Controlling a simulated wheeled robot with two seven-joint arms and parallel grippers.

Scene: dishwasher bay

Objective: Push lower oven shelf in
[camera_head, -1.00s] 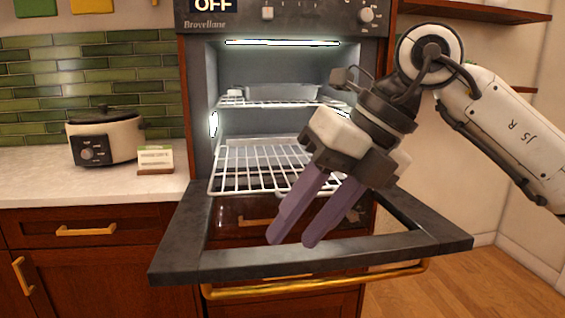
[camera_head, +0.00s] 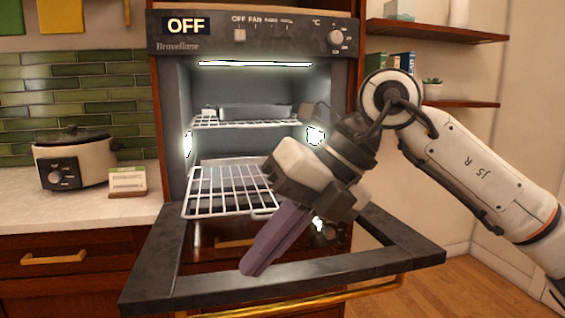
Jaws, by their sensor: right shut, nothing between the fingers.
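The oven (camera_head: 170,110) stands open, its door (camera_head: 280,272) folded down toward me. The lower shelf (camera_head: 222,189) is a white wire rack that sticks out past the oven's front opening. The upper shelf (camera_head: 245,121) sits inside and bears a grey tray. My right gripper (camera_head: 250,268) is shut and empty, with its purple fingers pointing down and left over the open door. It is in front of the lower shelf's right part and hides its right front corner. I cannot tell whether it touches the shelf. My left gripper is not in view.
A slow cooker (camera_head: 75,158) and a small card on a stand (camera_head: 127,180) are on the white counter (camera_head: 60,209) at the left. Wall shelves (camera_head: 440,31) hang at the right. The door's dark frame and gold handle (camera_head: 330,297) lie low in front.

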